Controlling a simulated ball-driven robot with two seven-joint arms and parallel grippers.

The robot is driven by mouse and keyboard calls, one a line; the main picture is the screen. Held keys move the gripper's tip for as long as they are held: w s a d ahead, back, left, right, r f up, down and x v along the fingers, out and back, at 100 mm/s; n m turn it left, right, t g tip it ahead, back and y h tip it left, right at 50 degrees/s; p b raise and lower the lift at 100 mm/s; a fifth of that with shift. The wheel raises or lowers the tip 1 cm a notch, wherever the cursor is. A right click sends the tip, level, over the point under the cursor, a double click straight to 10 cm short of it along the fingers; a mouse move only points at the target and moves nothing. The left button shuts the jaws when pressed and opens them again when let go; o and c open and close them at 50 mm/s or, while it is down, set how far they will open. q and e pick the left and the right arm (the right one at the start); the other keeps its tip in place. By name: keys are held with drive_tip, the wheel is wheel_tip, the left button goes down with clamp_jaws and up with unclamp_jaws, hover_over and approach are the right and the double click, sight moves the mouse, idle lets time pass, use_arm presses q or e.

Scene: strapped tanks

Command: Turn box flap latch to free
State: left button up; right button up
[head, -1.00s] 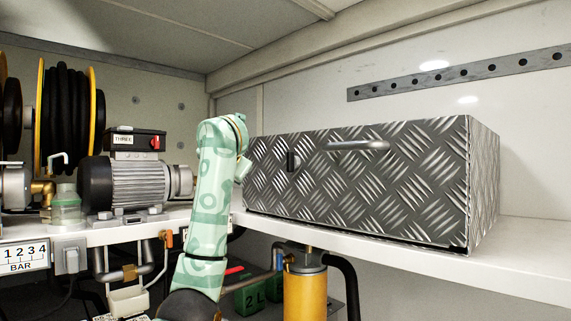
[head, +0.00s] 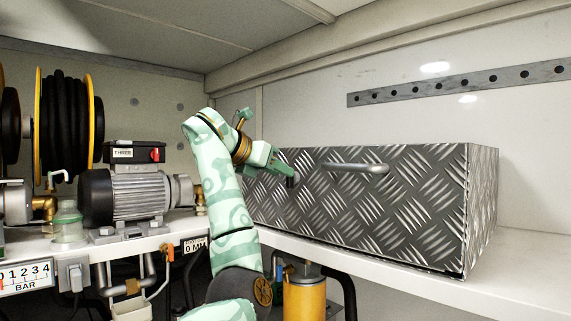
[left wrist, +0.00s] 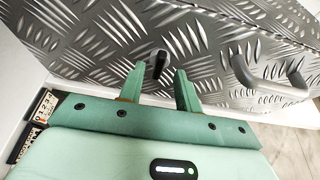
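The box (head: 390,210) is patterned metal plate and stands on a white shelf. Its small dark flap latch (head: 292,181) is on the front face, left of the silver handle (head: 358,168). My left gripper (head: 281,170) is at the latch and partly covers it. In the left wrist view the two green fingers (left wrist: 160,72) are apart, and the upright black latch (left wrist: 158,65) shows in the gap at their tips. I cannot tell whether either finger touches it. The handle (left wrist: 268,84) is to the right of the fingers there. My right gripper is out of view.
A grey motor pump (head: 140,192) and a black hose reel (head: 68,120) stand left of my arm. A yellow cylinder (head: 304,298) is below the shelf (head: 400,277). The wall above the box carries a perforated rail (head: 460,84).

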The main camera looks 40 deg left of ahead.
use_arm(q)
drive_tip(key=p+x, duration=0.1)
drive_tip(key=x, duration=0.2)
drive_tip(key=shift+w, duration=0.15)
clamp_jaws()
